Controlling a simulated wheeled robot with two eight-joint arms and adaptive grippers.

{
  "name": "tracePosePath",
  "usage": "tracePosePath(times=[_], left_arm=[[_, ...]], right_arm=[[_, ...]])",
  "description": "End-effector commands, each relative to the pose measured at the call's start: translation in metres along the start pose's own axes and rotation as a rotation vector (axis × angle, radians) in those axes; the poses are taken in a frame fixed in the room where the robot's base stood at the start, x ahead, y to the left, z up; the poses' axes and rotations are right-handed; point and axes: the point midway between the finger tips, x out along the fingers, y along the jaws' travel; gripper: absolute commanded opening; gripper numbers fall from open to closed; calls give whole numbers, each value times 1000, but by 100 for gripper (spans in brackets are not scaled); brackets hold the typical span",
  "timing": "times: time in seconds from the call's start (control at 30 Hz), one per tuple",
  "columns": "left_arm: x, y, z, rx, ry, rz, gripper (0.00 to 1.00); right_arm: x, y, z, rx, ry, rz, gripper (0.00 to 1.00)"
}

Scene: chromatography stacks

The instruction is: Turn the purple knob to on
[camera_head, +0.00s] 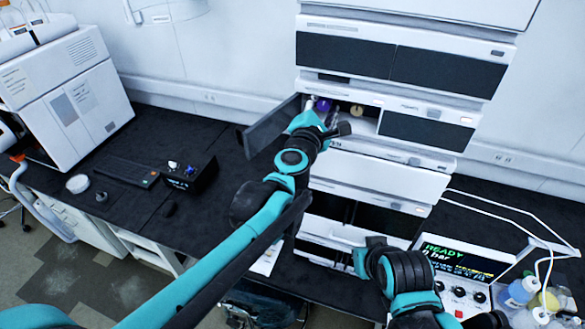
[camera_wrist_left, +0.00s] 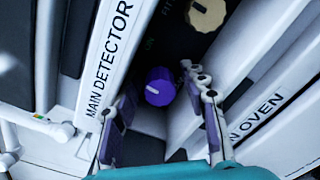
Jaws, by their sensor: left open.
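The purple knob (camera_head: 322,104) sits in an open compartment of the instrument stack, partly hidden by my left gripper (camera_head: 322,118). In the left wrist view the purple knob (camera_wrist_left: 160,87) shows a white mark on its lower left, and a faint ON label is printed above it. My left gripper (camera_wrist_left: 160,108) is open, with one finger on each side of the knob; I cannot tell whether either finger touches it. My right gripper (camera_head: 362,258) is low in front of the stack; whether it is open or shut is unclear.
A cream knob (camera_wrist_left: 207,12) is beside the purple one. A dark compartment door (camera_head: 268,127) stands open at the left. Panels marked MAIN DETECTOR (camera_wrist_left: 108,58) and OVEN flank the recess. A control box (camera_head: 458,270) and bottles (camera_head: 520,292) are at the lower right.

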Motion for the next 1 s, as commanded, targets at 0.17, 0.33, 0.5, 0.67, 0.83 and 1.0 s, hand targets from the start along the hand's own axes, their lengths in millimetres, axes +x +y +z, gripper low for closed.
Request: tracePosePath(times=[0.17, 0.33, 0.5, 0.67, 0.83, 1.0], left_arm=[[0, 2, 0, -84, 1, 1, 49], [0, 3, 0, -293, 1, 1, 49], [0, 3, 0, -541, 1, 1, 49], [-25, 2, -1, -619, 0, 0, 49], [-61, 1, -1, -618, 0, -1, 49], [-88, -8, -16, -475, -18, -16, 49]], right_arm=[[-2, 0, -2, 0, 0, 0, 0], [-6, 0, -4, 0, 0, 0, 0], [-11, 0, -8, 0, 0, 0, 0], [-9, 0, -6, 0, 0, 0, 0], [-7, 0, -5, 0, 0, 0, 0], [10, 0, 7, 0, 0, 0, 0]])
